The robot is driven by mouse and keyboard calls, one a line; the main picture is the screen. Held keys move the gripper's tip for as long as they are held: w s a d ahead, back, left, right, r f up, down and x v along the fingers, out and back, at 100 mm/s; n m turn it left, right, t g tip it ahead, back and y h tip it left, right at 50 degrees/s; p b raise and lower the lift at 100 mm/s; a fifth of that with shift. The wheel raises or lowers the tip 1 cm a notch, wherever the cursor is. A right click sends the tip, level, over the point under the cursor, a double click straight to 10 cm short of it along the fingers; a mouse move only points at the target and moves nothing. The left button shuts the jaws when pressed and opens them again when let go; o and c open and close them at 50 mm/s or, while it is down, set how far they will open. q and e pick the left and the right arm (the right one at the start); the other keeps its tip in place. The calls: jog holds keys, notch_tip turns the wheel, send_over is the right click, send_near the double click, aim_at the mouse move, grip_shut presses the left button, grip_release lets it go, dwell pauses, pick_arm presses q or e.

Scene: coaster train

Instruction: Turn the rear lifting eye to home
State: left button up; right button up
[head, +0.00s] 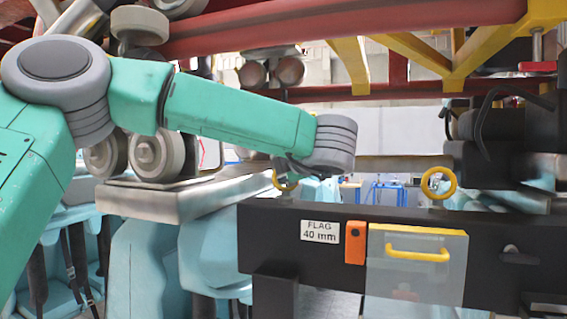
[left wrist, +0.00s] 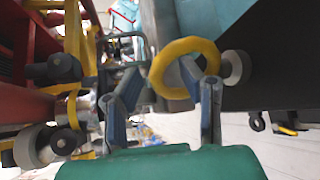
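Two yellow lifting eyes stand on top of the dark beam (head: 480,222) in the head view. The left eye (head: 285,182) is partly hidden by my left gripper (head: 288,170); the right eye (head: 438,183) stands clear, its ring facing me. Nothing shows which is the rear one. In the left wrist view a yellow eye (left wrist: 160,62) lies between the parted fingers of my left gripper (left wrist: 162,80), beside a round grey collar (left wrist: 236,68). One finger overlaps the ring's opening; the other is left of the ring. Contact cannot be told. My right gripper is not in view.
The beam's front carries a "FLAG 40 mm" label (head: 320,231), an orange block (head: 355,243) and a clear cover with a yellow handle (head: 417,254). Red track rails (head: 350,25) run overhead. Grey wheels (head: 158,155) and a metal plate (head: 165,198) stand at left.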

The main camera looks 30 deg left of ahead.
pick_arm(q)
jog(key=shift+w+a+f, duration=0.1)
jog(key=shift+w+a, duration=0.05)
jog(key=shift+a, duration=0.35)
jog(key=shift+w+d, duration=0.1)
jog(key=shift+d, duration=1)
jog(key=shift+d+r, duration=0.15)
jog(key=shift+r, duration=0.1)
grip_shut()
jog(key=shift+a+f, duration=0.1)
jog(key=shift+a, duration=0.55)
